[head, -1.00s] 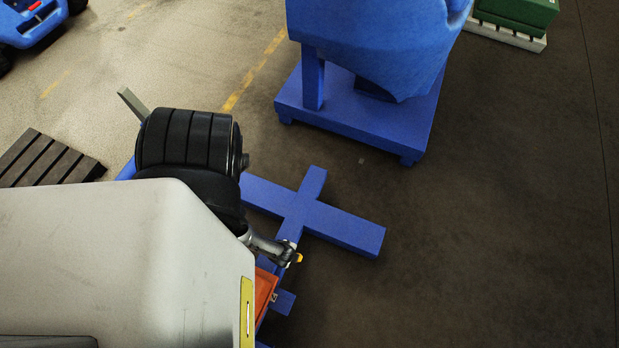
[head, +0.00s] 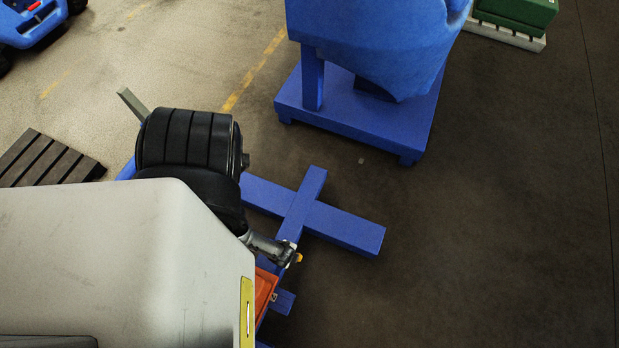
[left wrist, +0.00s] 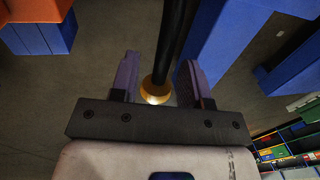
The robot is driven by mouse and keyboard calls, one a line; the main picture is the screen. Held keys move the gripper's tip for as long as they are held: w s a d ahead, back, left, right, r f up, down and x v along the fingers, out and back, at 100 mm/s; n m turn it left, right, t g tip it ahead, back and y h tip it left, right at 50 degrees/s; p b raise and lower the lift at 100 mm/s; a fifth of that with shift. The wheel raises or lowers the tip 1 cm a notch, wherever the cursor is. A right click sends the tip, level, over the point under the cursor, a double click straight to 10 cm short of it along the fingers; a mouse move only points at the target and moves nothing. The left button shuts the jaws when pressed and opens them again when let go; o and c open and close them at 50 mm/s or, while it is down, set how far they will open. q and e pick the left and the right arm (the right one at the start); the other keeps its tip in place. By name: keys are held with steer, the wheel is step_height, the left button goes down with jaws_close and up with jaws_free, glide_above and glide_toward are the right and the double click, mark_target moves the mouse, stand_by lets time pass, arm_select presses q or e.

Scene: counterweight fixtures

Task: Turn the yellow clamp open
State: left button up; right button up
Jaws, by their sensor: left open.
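In the left wrist view my left gripper (left wrist: 157,65) is open, with one purple finger on each side of a dark bar. A round gold-yellow piece (left wrist: 156,90) sits at the near end of that bar, between the fingers near the palm. It looks like the yellow clamp; whether the fingers touch it I cannot tell. In the head view a small yellow tip (head: 298,258) shows at the end of a short metal part (head: 268,247) beside the black ribbed discs (head: 190,138). I cannot tell whether it is the same piece. My right gripper is not in view.
A blue cross-shaped floor frame (head: 340,226) lies beside the metal part, with an orange part (head: 265,287) below. A blue machine on a base (head: 350,115) stands behind. A dark slatted pallet (head: 45,160) lies left. The floor at right is clear.

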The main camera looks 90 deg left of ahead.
arm_select(q)
step_height(320, 180, up, 13)
steer(key=s+d+p, duration=0.1)
steer(key=d+p, duration=0.1)
steer(key=p, duration=0.6)
steer(key=shift+s+d+r, duration=0.15)
steer(key=shift+r, duration=0.05)
